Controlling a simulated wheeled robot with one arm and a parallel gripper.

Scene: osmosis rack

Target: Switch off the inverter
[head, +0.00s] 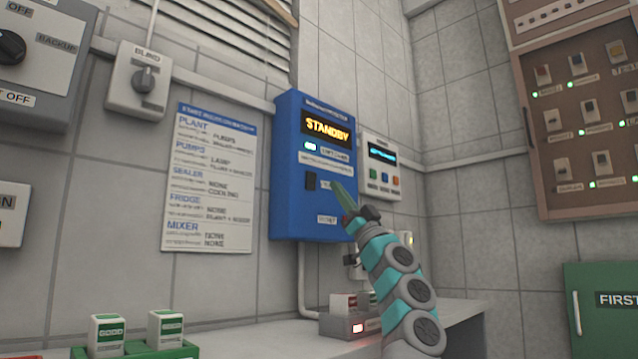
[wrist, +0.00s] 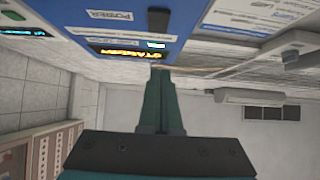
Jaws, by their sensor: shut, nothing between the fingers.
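The inverter is a blue wall box (head: 283,185) with an orange "STANDBY" display (head: 327,131), a lit green-white indicator below it and a black rocker switch (head: 311,181) on its front. My gripper (head: 345,190) is shut and empty, its green fingers pointing up to the left in front of the box's right half, to the right of the switch. In the wrist view, the blue box (wrist: 135,30) appears upside down at the top, with the black switch (wrist: 158,20) beyond the tips of my closed fingers (wrist: 160,75). Contact with the box cannot be told.
A small white control unit (head: 381,165) with coloured buttons hangs right of the inverter. A paper chart (head: 210,178) and a "BLIND" knob box (head: 139,80) are to the left. A brown switch panel (head: 580,110) is on the right wall. A counter (head: 460,318) runs below.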

